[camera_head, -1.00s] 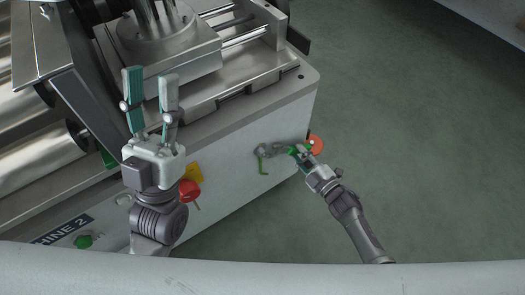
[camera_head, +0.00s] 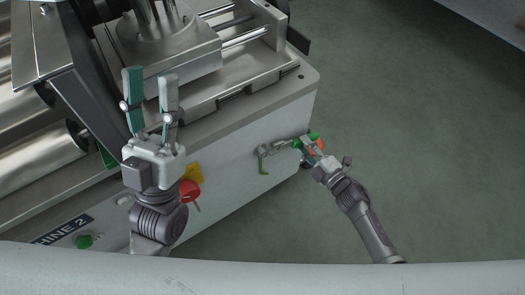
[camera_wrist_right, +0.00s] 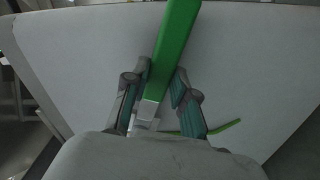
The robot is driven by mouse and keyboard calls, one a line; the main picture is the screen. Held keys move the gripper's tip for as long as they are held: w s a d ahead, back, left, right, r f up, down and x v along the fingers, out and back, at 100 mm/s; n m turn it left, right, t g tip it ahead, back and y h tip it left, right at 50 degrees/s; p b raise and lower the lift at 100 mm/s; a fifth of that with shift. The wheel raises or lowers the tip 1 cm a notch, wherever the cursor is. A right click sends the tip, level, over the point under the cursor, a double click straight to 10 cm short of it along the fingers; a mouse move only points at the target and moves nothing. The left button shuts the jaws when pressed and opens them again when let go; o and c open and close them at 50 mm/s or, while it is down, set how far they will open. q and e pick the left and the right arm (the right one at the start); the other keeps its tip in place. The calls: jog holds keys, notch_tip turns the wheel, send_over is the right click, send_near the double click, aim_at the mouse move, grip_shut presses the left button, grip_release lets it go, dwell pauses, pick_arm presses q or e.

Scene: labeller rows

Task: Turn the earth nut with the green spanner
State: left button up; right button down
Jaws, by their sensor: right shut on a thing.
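The green spanner (camera_head: 313,135) lies roughly level along the machine's front panel, its metal end towards the left. My right gripper (camera_head: 307,146) is shut on its green handle; the handle also fills the middle of the right wrist view (camera_wrist_right: 175,45), between the fingers. The earth nut (camera_head: 263,150) is a small grey shape on the panel, with a green wire hanging below it. The spanner's metal end reaches the nut; its exact seating is too small to tell. My left gripper (camera_head: 152,78) is open and empty, fingers pointing up, far left of the nut.
The green wire (camera_head: 263,166) also shows in the right wrist view (camera_wrist_right: 225,127). An orange round part (camera_head: 320,146) is partly behind my right gripper. A red knob (camera_head: 189,191) on a yellow plate and a green button (camera_head: 84,241) are on the panel. The floor at right is clear.

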jog(key=shift+d+r, duration=0.1)
jog(key=shift+r, duration=0.1)
jog(key=shift+w+d+r+n, duration=0.1)
jog(key=shift+r+n, duration=0.75)
jog(key=shift+r, duration=0.1)
jog(key=shift+w+d+r+n, duration=0.1)
jog(key=shift+r+n, duration=0.75)
jog(key=shift+r, duration=0.1)
jog(key=shift+s+a+r+n, duration=0.1)
jog(key=shift+r+n, duration=0.75)
jog(key=shift+r, duration=0.15)
jog(key=shift+s+a+r+n, duration=0.1)
jog(key=shift+r+n, duration=0.75)
jog(key=shift+r, duration=0.1)
jog(key=shift+s+a+f, duration=0.15)
jog(key=shift+a, duration=0.15)
jog(key=shift+s+a, duration=0.2)
jog(key=shift+a, duration=0.1)
jog(key=shift+s+a+f, duration=0.15)
jog(key=shift+a, duration=0.05)
jog(key=shift+s+a+f, duration=0.1)
jog(key=shift+s+a, duration=0.15)
jog(key=shift+a, duration=0.1)
jog(key=shift+s+a+f, duration=0.2)
jog(key=shift+s+a, duration=0.25)
jog(key=shift+a, duration=0.15)
dwell(0.6)
